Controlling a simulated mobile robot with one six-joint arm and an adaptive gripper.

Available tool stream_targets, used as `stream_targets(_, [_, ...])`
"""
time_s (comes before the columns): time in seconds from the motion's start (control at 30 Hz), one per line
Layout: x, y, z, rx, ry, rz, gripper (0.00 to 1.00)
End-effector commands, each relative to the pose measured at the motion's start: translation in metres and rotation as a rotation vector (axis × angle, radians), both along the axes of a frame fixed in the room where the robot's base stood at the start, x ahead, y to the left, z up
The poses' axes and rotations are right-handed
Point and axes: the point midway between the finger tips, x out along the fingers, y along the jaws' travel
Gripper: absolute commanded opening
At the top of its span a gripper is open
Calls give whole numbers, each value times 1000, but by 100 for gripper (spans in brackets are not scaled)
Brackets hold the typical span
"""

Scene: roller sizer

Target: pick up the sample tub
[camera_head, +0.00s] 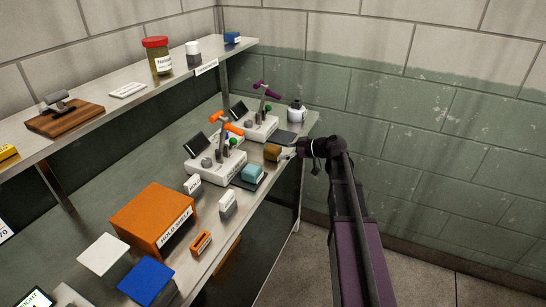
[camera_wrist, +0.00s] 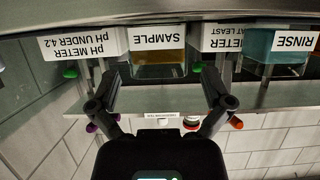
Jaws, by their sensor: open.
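The sample tub (camera_head: 272,152) is a small amber-coloured tub near the front edge of the lower shelf, beside the white meters. In the wrist view, which is upside down, the tub (camera_wrist: 157,38) shows its white SAMPLE label and amber contents. My gripper (camera_head: 289,153) is just right of the tub in the head view. In the wrist view, my gripper (camera_wrist: 161,84) is open, with its two fingers spread and the tub lined up between and beyond them. Nothing is held. Whether a fingertip touches the tub cannot be told.
A teal RINSE tub (camera_head: 253,172) stands close by; its label (camera_wrist: 292,42) also shows in the wrist view. Two white meters, one orange-topped (camera_head: 215,168) and one purple-topped (camera_head: 258,128), stand behind. An orange box (camera_head: 150,215) is farther left. The upper shelf (camera_head: 110,104) overhangs the back.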

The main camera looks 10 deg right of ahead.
Motion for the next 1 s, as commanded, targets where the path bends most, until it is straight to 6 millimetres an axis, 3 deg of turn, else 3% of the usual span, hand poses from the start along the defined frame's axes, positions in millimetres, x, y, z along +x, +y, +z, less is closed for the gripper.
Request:
stream_targets(0.47, [3,3,-1,1,1,0,100])
stream_targets(1.0, [32,40,-16,0,0,-1,100])
